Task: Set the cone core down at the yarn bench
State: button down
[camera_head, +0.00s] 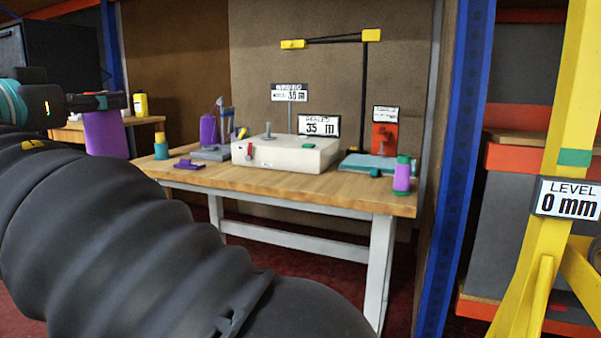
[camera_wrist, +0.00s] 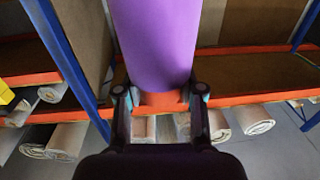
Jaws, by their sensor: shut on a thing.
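My gripper (camera_wrist: 160,100) is shut on a purple cone core (camera_wrist: 155,45), seen large between its fingers in the wrist view. In the head view the purple core (camera_head: 105,134) hangs below my gripper at the left, in front of a farther bench. The wooden-topped bench (camera_head: 290,190) stands in the middle of the head view, to the right of the held core and apart from it. Its signs include one reading 35 m (camera_head: 320,126). Whether this is the yarn bench I cannot tell for sure.
A white box machine (camera_head: 285,152), a purple upright piece (camera_head: 208,130), a teal plate (camera_head: 375,165) and small bottles (camera_head: 402,175) stand on the bench. Its front strip is mostly bare. A blue post (camera_head: 460,170) and a yellow frame (camera_head: 550,170) stand at right.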

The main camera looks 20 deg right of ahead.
aim_at(254, 175)
jog(key=z, duration=0.45)
jog(key=i, duration=1.65)
jog(key=z, duration=0.05)
